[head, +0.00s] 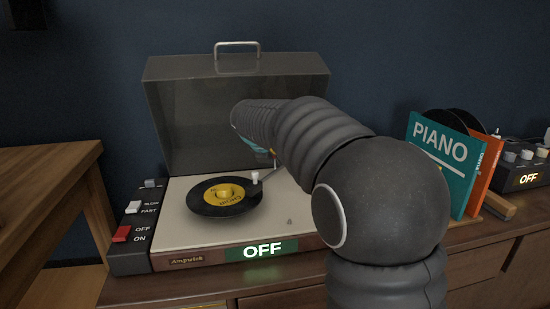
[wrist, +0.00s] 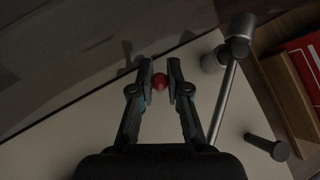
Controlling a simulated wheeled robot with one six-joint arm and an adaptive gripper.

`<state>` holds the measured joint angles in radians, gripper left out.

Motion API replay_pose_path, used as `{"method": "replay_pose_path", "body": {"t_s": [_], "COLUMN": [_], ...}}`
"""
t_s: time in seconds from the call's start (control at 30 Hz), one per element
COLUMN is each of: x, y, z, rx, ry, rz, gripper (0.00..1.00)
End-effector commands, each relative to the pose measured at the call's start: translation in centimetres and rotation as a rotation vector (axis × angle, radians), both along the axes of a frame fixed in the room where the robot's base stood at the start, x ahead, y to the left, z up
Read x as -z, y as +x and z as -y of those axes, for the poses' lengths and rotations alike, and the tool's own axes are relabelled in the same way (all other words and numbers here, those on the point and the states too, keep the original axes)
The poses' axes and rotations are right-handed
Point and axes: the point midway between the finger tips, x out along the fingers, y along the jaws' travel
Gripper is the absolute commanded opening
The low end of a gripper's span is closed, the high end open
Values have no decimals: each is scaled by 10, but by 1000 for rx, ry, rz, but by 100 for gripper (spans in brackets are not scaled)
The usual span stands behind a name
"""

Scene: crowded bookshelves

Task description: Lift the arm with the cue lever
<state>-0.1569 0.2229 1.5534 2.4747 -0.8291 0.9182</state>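The turntable (head: 290,204) has its dark lid (head: 190,120) raised, and its display reads OFF. A black record with a yellow label (head: 224,193) lies on it. The tonearm's white head (head: 255,178) shows at the record's right side. In the wrist view, the silver tonearm tube (wrist: 223,95) runs right of my gripper. A small red knob (wrist: 160,82), which looks like the cue lever's tip, is between my fingertips. My gripper (wrist: 160,80) is partly open around it, with narrow gaps; contact is unclear.
A dark post (wrist: 266,145) stands right of the tonearm tube. Red and white switches (head: 122,234) line the turntable's left side. A teal PIANO sleeve (head: 440,160) and an orange sleeve stand to the right. Another device (head: 527,178) reading OFF is at the far right.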

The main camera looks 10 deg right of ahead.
Motion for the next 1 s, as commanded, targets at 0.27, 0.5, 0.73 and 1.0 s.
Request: {"method": "replay_pose_path", "body": {"t_s": [0.27, 0.5, 0.73, 1.0], "x": [1, 2, 3, 3], "y": [4, 10, 11, 11], "z": [1, 1, 0, 0], "rx": [5, 2, -1, -1], "ry": [-2, -1, 1, 0], "rz": [-61, -194, -236, -235], "gripper": [0, 0, 0, 27]}}
